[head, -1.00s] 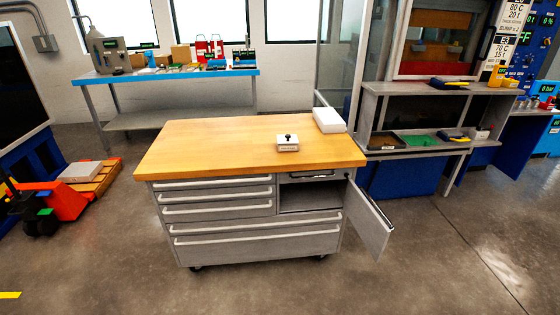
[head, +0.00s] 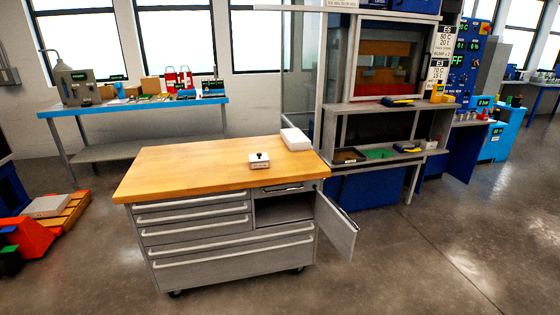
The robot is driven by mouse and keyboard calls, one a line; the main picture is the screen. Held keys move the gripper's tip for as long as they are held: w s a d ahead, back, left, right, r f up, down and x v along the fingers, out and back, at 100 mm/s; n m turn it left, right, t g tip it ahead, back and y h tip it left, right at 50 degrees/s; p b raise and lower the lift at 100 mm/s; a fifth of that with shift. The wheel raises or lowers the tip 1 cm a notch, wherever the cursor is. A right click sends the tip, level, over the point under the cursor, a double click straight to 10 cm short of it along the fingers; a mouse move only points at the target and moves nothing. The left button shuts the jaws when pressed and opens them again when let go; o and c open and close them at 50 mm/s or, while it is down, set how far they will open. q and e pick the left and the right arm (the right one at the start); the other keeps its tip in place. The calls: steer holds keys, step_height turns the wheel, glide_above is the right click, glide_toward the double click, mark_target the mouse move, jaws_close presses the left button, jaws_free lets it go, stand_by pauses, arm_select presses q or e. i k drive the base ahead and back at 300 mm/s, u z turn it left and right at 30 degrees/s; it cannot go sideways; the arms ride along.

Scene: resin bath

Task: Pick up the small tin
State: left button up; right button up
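A small white tin (head: 259,160) with a dark knob on top stands on the wooden top (head: 190,166) of a grey drawer cabinet, near its right front part. A label shows on its front, too small to read. Neither of my grippers is in the head view.
A larger white box (head: 295,139) sits at the cabinet top's back right corner. The cabinet's right door (head: 336,226) hangs open over the floor. A blue-edged bench (head: 134,105) stands behind, a grey shelf bench (head: 375,163) at right. The floor in front is clear.

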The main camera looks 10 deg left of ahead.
mark_target(261, 164)
steer(key=z, duration=0.8)
steer(key=i, duration=1.45)
steer(key=u, duration=0.25)
